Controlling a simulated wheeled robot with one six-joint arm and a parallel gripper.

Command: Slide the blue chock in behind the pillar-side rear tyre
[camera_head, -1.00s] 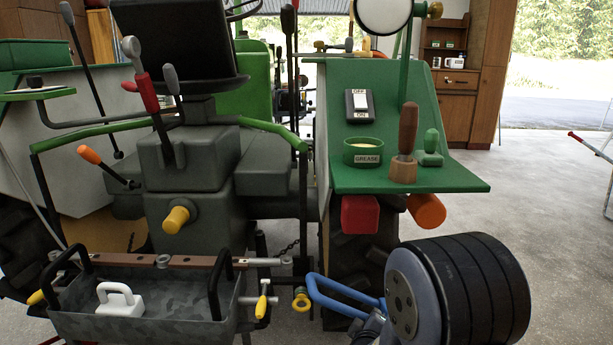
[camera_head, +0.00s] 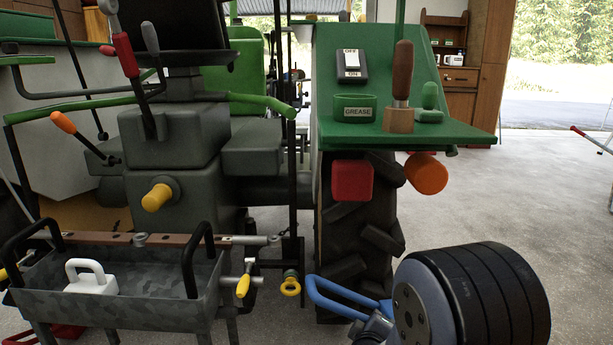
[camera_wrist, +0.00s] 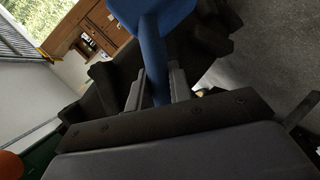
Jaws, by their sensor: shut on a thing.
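The blue chock shows in the head view as a bent blue tube (camera_head: 335,300) low in front of the rear tyre (camera_head: 357,235) on the right. My arm hides the rest of it there. In the wrist view my gripper (camera_wrist: 157,82) is shut on a blue bar of the chock, with a wider blue part (camera_wrist: 168,14) at the top. Dark tyre lugs (camera_wrist: 212,42) show close beyond and beside the chock in the wrist view. I cannot tell whether the chock touches the tyre or the floor.
A grey metal tray (camera_head: 130,300) with a white handled block (camera_head: 90,278) stands low at left. A yellow ring (camera_head: 290,284) hangs near the blue tube. The green fender (camera_head: 345,120), red lamp (camera_head: 352,180) and orange lamp (camera_head: 427,174) overhang the tyre.

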